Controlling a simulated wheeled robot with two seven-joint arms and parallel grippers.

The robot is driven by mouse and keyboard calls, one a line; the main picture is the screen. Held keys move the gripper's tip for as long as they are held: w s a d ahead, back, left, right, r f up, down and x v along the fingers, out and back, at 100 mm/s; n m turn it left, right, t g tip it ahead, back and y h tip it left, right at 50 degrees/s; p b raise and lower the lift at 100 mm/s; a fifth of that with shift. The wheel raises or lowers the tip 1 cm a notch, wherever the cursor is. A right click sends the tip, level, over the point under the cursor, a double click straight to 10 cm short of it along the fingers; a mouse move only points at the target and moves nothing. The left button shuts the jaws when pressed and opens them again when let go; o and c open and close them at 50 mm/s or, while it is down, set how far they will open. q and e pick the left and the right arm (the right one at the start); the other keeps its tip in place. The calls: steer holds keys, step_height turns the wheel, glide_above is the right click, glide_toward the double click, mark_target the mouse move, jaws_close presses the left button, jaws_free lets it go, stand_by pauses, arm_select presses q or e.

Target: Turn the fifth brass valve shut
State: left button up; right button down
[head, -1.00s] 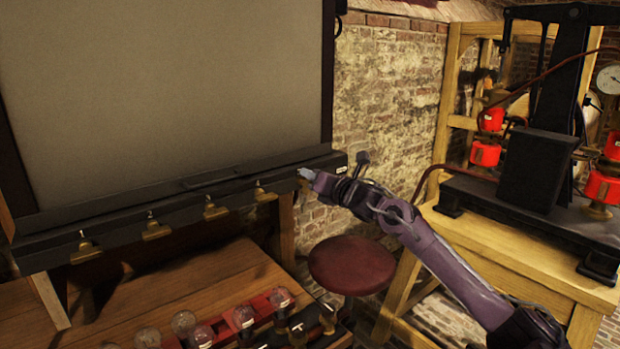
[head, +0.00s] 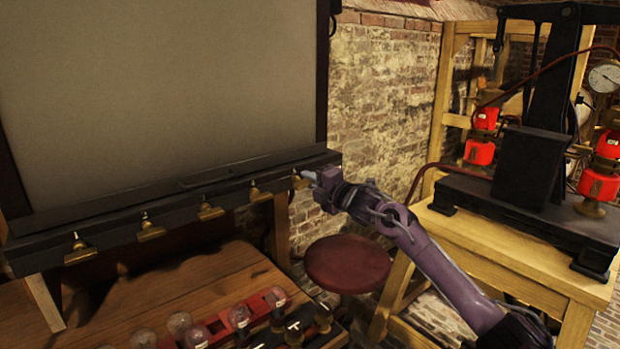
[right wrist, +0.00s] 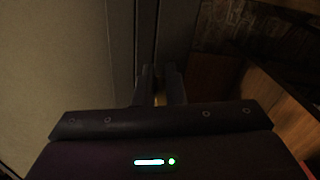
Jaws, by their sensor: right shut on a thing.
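A row of brass valves lines the front of the dark ledge under the big pale panel. The fifth brass valve (head: 299,182) is at the ledge's right end, partly hidden by my right gripper (head: 307,176). The right gripper is shut on this valve's handle. In the right wrist view the two dark fingers (right wrist: 160,88) stand close together with a small brass bit between them. The other valves, such as the fourth (head: 259,193) and the first (head: 80,251), are untouched by the gripper. My left gripper is out of view.
A round red stool (head: 348,264) stands below my right arm. A wooden bench (head: 500,245) with a black press and red vessels is at the right.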

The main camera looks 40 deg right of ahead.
steer(key=shift+f+m, duration=0.25)
steer(key=shift+m, duration=0.75)
steer(key=c, duration=1.5)
jaws_free()
steer(key=s+b, duration=0.2)
steer(key=s, duration=0.6)
steer(key=shift+d, duration=0.35)
